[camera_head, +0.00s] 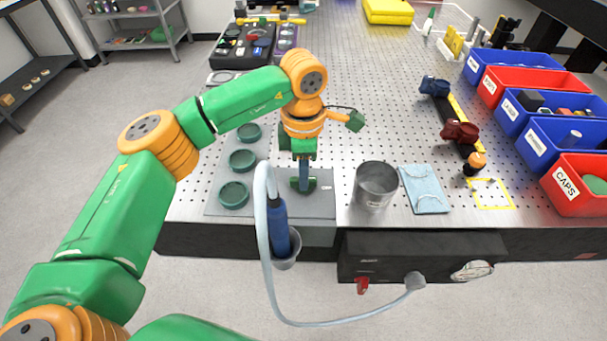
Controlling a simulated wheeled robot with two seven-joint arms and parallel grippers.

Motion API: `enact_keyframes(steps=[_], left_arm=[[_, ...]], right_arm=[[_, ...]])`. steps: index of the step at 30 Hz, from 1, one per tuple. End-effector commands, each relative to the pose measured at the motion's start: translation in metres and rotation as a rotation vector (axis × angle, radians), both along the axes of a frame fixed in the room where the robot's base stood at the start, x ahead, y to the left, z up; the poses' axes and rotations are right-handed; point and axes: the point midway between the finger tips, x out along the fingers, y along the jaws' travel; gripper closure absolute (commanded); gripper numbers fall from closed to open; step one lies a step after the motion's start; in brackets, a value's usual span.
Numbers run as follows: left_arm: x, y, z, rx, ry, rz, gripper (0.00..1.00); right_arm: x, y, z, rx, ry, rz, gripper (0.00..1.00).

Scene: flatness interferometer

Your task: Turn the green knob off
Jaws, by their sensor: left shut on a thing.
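The green knob (309,185) sits on a grey plate (320,206) near the front edge of the table. My left gripper (303,187) points straight down over it and is shut on it. The fingers cover part of the knob, so its pointer direction cannot be told. My right gripper is not in view.
Several green round dishes (234,194) lie left of the knob. A blue-handled tool (278,228) with a pale hose hangs in a holder at the front edge. A metal cup (376,186) and a blue cloth (424,189) lie to the right. Bins (583,186) line the right side.

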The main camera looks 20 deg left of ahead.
Motion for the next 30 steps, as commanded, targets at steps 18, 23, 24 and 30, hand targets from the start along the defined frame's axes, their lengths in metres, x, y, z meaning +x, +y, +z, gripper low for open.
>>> enact_keyframes(steps=[18,23,24,30], left_arm=[[0.0004,-0.0001,0.0009,0.000,-0.002,-0.082,1.00],[0.0004,-0.0001,0.0009,0.000,-0.002,-0.082,0.78],[0.0004,-0.0001,0.0009,0.000,-0.002,-0.082,0.67],[0.0002,0.0000,0.0006,-0.001,-0.001,-0.081,0.50]], right_arm=[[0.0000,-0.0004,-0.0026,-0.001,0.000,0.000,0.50],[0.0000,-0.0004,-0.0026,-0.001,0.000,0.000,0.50],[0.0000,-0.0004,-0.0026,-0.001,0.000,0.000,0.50],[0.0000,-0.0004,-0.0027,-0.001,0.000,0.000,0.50]])
